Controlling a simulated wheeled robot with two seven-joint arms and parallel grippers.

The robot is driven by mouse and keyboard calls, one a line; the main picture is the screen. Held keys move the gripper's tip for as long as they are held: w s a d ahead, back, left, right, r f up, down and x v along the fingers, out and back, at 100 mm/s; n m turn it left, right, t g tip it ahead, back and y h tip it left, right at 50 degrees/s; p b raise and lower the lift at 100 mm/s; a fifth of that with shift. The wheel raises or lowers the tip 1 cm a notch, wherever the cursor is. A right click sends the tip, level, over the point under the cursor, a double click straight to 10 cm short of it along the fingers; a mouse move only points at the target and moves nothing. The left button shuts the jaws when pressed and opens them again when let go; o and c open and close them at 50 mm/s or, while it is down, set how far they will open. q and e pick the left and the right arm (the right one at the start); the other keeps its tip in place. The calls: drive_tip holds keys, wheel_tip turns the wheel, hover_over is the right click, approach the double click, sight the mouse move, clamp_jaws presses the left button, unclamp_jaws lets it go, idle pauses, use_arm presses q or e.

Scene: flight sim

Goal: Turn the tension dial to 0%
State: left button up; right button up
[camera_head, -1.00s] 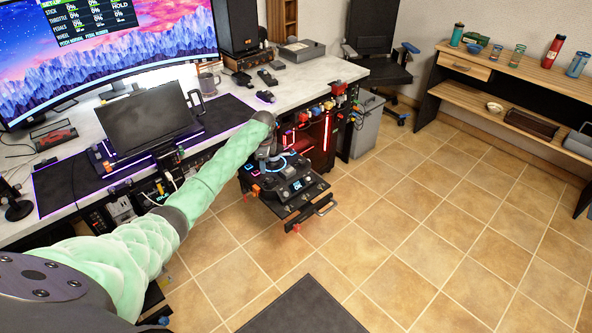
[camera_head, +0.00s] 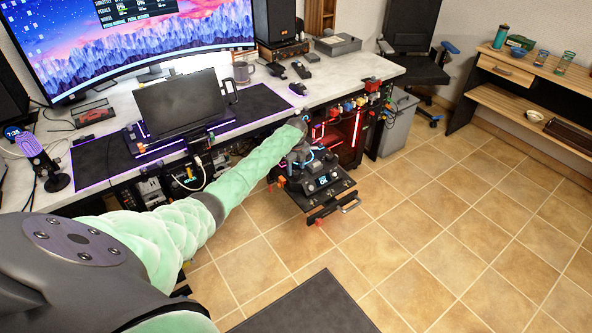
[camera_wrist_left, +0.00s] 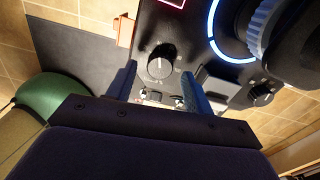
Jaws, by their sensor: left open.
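A black control panel (camera_head: 322,187) with a lit blue ring sticks out from under the desk in the head view. In the left wrist view, a dark round dial with a pale pointer line (camera_wrist_left: 160,60) sits on this panel; small lettering beside it is too blurred to read surely. A second dark dial (camera_wrist_left: 262,95) lies further right. My left gripper (camera_wrist_left: 160,72) is open, its two blue fingers on either side of the first dial's near edge. I cannot tell whether they touch it. In the head view the left gripper (camera_head: 299,158) is over the panel's left part, partly hidden.
A large blue ribbed knob (camera_wrist_left: 264,25) with a lit blue ring stands right of the fingers. A tray edge with a handle (camera_head: 335,207) projects at the panel's front. The desk (camera_head: 270,100) is behind. The tiled floor (camera_head: 440,250) to the right is clear.

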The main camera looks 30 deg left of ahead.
use_arm(q)
drive_tip(key=shift+f, duration=1.05)
drive_tip(key=c, duration=1)
